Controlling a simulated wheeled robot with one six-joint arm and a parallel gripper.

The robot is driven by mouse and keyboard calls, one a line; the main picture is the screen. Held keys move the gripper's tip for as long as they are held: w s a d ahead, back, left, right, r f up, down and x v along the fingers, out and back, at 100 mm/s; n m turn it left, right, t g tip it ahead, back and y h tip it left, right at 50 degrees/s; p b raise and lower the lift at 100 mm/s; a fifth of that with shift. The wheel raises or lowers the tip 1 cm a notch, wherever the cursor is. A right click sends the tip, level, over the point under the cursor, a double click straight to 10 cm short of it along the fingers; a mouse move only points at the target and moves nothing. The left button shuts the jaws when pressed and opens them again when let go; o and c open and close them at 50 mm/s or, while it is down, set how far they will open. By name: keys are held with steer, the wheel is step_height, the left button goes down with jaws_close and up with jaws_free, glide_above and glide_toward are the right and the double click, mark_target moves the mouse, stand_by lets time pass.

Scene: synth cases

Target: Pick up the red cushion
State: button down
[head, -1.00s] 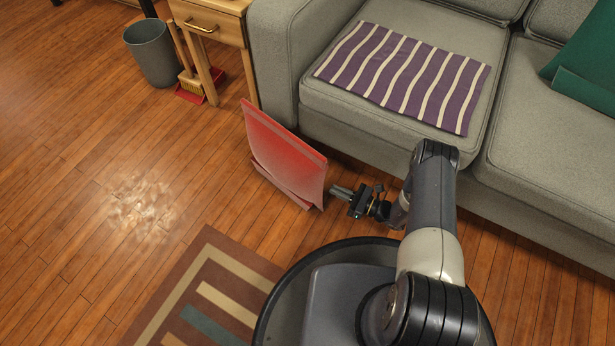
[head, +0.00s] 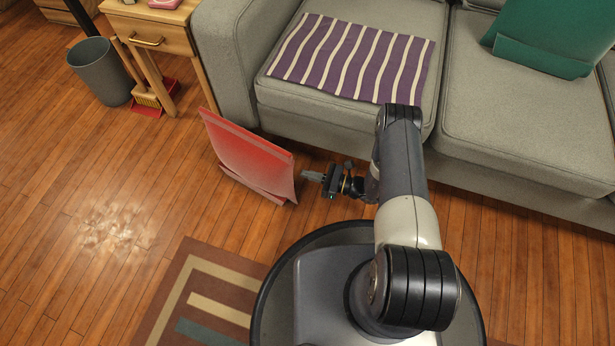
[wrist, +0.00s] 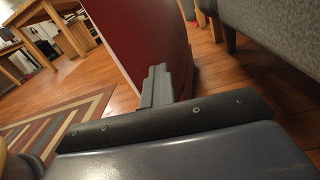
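The red cushion (head: 248,158) stands tilted on its edge on the wooden floor, in front of the sofa's left end. A folded or creased lower part shows at its bottom. My gripper (head: 310,176) is low over the floor, at the cushion's right edge, with its fingers pointing at it. In the wrist view the grey fingers (wrist: 158,86) overlap the cushion's dark red face (wrist: 148,40). They look close together, but whether they touch or grip the cushion is not clear.
The grey sofa (head: 500,125) runs along the back, with a striped purple cloth (head: 352,58) and a green cushion (head: 545,35). A wooden side table (head: 150,38), a grey bin (head: 100,72) and a red dustpan (head: 147,110) stand at left. A striped rug (head: 190,290) lies in front; floor at left is clear.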

step_height(320, 180, up, 5)
steer(key=shift+f+p, duration=0.2)
steer(key=shift+p, duration=0.5)
steer(key=c, duration=2.2)
jaws_free()
steer(key=shift+c, duration=2.2)
jaws_free()
steer(key=shift+d, duration=0.1)
